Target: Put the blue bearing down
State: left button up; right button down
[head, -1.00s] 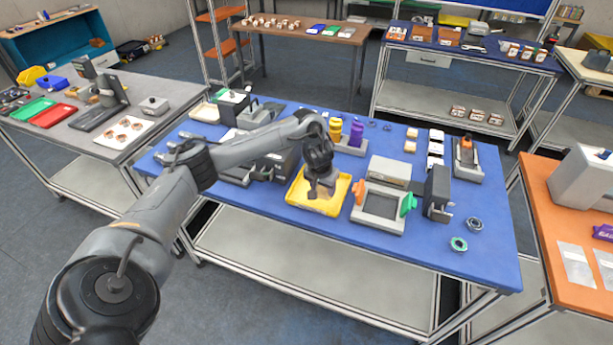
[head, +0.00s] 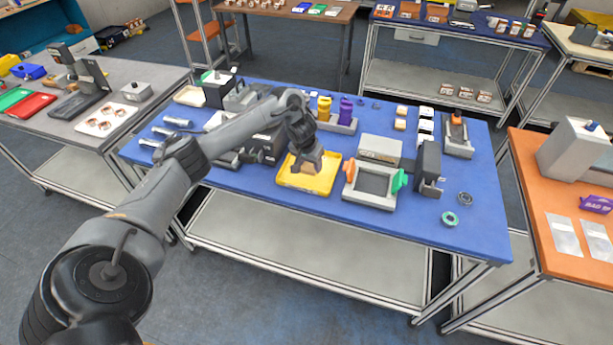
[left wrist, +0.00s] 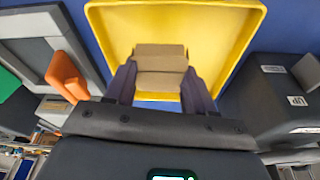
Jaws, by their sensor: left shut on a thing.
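My left gripper (head: 306,164) is over the yellow tray (head: 296,185) on the blue table. It is shut on a small brown cardboard-like box (left wrist: 160,62), with one dark finger on each side in the left wrist view (left wrist: 158,88). The box shows inside the outline of the yellow tray (left wrist: 110,30); whether it touches the tray floor is unclear. No blue bearing can be made out in the grip. A green ring (head: 450,218) and a dark ring (head: 465,198) lie at the table's right. My right gripper is not in view.
A grey frame fixture (head: 372,204) with orange and green knobs stands right of the tray. A dark grey box-shaped device (left wrist: 275,100) is on its other side. Purple (head: 346,108) and yellow (head: 324,108) containers stand behind. The blue table's front right is mostly clear.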

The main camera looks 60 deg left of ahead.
aim_at(305, 166)
pick_arm(q)
jog(key=shift+s+a+f, duration=0.2)
jog(key=shift+a+f, duration=0.2)
jog(key=shift+a, duration=0.3)
notch_tip(305, 166, down, 4)
jog(key=shift+r+b, duration=0.25)
jog(key=shift+b, duration=0.15)
jog(key=shift+f, duration=0.2)
jog(key=shift+f, duration=0.1)
jog(key=o, duration=1.2)
jog(key=shift+o, duration=0.2)
